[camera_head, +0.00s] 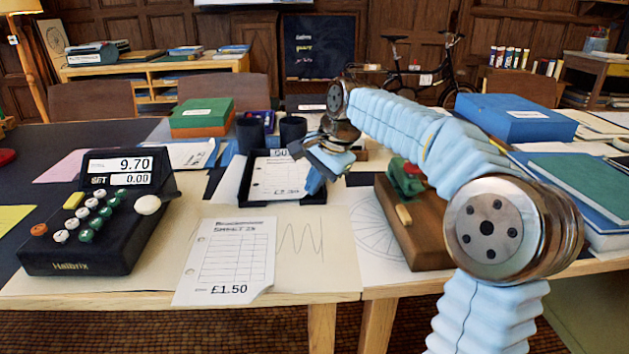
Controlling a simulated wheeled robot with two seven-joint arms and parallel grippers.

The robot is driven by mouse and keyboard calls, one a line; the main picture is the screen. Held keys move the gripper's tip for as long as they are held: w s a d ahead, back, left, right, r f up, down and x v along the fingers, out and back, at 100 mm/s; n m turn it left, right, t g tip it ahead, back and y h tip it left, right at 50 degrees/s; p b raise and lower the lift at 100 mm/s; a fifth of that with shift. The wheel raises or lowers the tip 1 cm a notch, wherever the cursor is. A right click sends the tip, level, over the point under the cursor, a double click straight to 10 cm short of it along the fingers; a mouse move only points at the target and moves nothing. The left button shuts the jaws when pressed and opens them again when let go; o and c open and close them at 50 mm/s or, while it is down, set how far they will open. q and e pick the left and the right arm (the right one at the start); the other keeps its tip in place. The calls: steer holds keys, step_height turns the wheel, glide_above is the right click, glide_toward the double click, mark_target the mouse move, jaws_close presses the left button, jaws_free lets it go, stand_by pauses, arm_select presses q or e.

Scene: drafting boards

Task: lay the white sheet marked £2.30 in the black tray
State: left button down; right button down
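The black tray (247,197) stands on the table left of centre. A white ruled sheet (277,178) lies in it, and the price at its foot looks like £2.30, partly hard to read. My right gripper (314,181) hangs over the tray's right side, at the sheet's right edge. It hides part of the tray there. I cannot tell whether its fingers are apart or touching the sheet. Another white sheet (228,262), marked £1.50, lies at the table's front edge. My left gripper is not in view.
A black till (85,245) showing 9.70 stands at the left. A brown wooden block with a green top piece (405,178) stands under my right arm. Dark cups (249,134) stand behind the tray. A blue box (515,120) and books fill the right.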

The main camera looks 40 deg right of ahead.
steer(key=c, duration=1.3)
jaws_free()
steer(key=p+v, duration=0.3)
steer(key=v, duration=1.1)
